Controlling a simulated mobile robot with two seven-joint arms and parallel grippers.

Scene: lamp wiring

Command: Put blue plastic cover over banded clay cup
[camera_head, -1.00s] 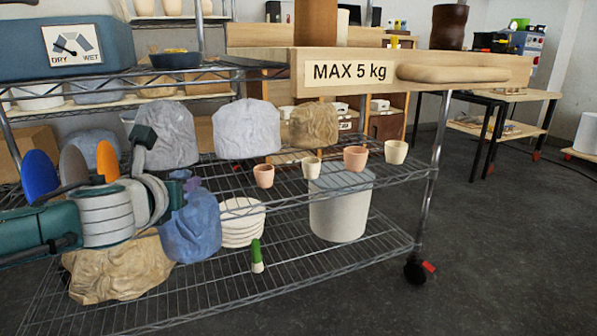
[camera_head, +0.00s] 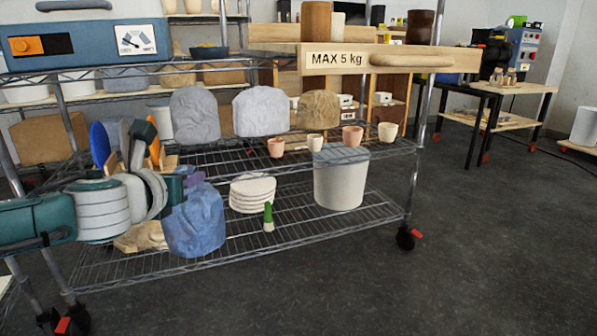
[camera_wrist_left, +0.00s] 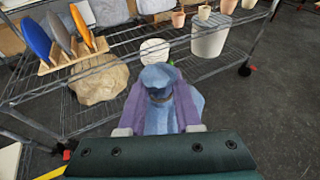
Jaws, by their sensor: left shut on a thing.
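The blue plastic cover (camera_head: 195,222) is crumpled and hangs from my left gripper (camera_head: 190,181), in front of the wire rack's lower part. In the left wrist view, the blue cover (camera_wrist_left: 160,112) is pinched between the purple fingers of my left gripper (camera_wrist_left: 160,86). Small cups stand in a row on the middle shelf: a pink cup (camera_head: 276,147), a cream cup (camera_head: 315,143), a larger pink cup (camera_head: 352,136) and a cream cup (camera_head: 387,132). I cannot make out bands on any of them. My right gripper is out of view.
Grey covers (camera_head: 195,117) (camera_head: 261,112) and a brown cover (camera_head: 318,110) stand behind the cups. A plate stack (camera_head: 252,193), a green-topped item (camera_head: 268,217), a white bin (camera_head: 340,180) and a tan cover (camera_head: 140,237) are lower down.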

